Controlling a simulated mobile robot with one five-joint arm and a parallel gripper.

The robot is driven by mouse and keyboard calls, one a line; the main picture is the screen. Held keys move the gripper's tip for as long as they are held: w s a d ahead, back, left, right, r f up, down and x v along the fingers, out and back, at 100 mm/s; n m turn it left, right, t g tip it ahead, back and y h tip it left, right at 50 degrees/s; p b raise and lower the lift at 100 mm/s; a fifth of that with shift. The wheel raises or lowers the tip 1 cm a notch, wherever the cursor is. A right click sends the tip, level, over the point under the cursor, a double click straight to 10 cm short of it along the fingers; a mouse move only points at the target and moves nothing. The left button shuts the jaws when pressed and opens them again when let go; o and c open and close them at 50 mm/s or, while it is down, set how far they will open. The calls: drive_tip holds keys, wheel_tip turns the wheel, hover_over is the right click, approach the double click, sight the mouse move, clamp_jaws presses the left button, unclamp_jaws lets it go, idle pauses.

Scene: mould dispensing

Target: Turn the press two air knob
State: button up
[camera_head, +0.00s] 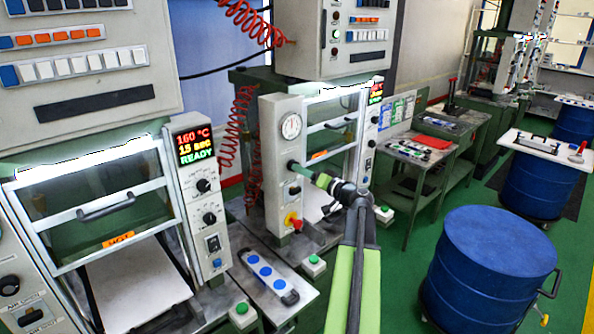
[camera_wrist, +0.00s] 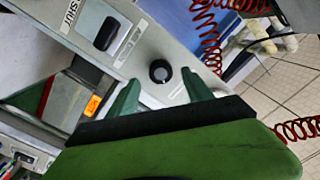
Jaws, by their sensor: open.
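Press two stands in the middle of the head view, with a grey left panel (camera_head: 271,139) carrying a round gauge (camera_head: 291,126). My gripper (camera_head: 293,165) reaches leftward to this panel, just below the gauge. In the wrist view, a round black knob (camera_wrist: 160,72) on the grey panel lies ahead, between my two green fingers (camera_wrist: 162,94) and beyond their tips. The fingers are apart and nothing is held. I cannot tell how far the tips are from the knob.
A black rocker switch (camera_wrist: 105,33) sits beside the knob. A red knob on a yellow base (camera_head: 293,221) is lower on the panel. Red coiled hoses (camera_head: 235,130) hang left of press two. A blue drum (camera_head: 490,262) stands at the right on green floor.

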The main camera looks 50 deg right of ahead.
drive_tip(key=shift+w, duration=1.8)
clamp_jaws()
